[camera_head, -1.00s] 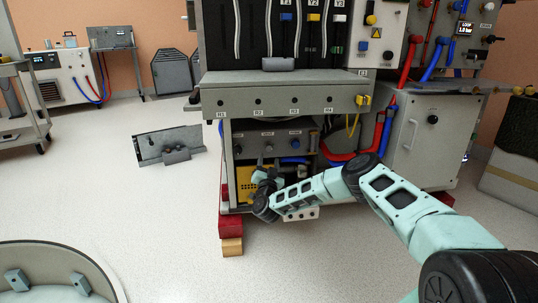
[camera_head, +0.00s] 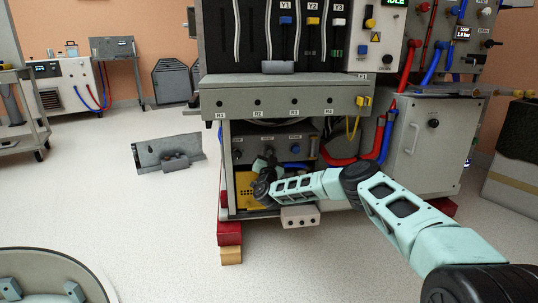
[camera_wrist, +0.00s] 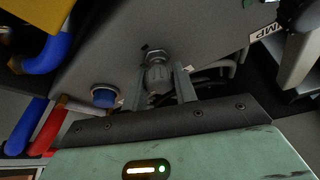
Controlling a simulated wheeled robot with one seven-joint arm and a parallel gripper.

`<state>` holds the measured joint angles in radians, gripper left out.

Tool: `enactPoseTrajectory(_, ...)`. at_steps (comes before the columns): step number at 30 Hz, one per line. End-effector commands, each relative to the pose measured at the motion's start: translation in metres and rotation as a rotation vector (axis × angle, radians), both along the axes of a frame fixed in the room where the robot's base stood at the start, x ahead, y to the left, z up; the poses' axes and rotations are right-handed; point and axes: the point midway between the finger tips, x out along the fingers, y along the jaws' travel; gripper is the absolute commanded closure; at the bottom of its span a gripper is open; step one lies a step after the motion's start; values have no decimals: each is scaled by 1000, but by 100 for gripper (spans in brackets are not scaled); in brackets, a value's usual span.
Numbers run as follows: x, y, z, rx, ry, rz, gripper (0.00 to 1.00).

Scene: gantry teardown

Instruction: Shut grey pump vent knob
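The grey pump vent knob (camera_wrist: 158,76) shows in the wrist view as a grey knob on a grey panel, between the two fingers of my gripper (camera_wrist: 161,84). The fingers are spread, one on each side of it; I cannot tell whether they touch it. In the head view my gripper (camera_head: 267,159) is at the middle of the knob row in the lower bay and hides this knob. The blue knob (camera_wrist: 104,96) is left of my gripper in the wrist view and to its right in the head view (camera_head: 295,149).
Blue hoses (camera_wrist: 47,52) and a red hose (camera_wrist: 49,128) lie at the left of the wrist view. A yellow block (camera_head: 246,187) is low in the bay. The beam (camera_head: 276,102) overhangs the bay. The floor at left is largely clear.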

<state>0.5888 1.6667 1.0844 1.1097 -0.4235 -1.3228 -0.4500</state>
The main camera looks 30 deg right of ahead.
Motion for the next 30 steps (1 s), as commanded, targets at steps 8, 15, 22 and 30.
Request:
enactPoseTrajectory(8,0,0,0,16,-7,1,94)
enactPoseTrajectory(15,0,1,2,109,-44,1,94)
enactPoseTrajectory(22,0,1,3,285,-114,0,94)
enactPoseTrajectory(30,0,0,3,525,-208,0,94)
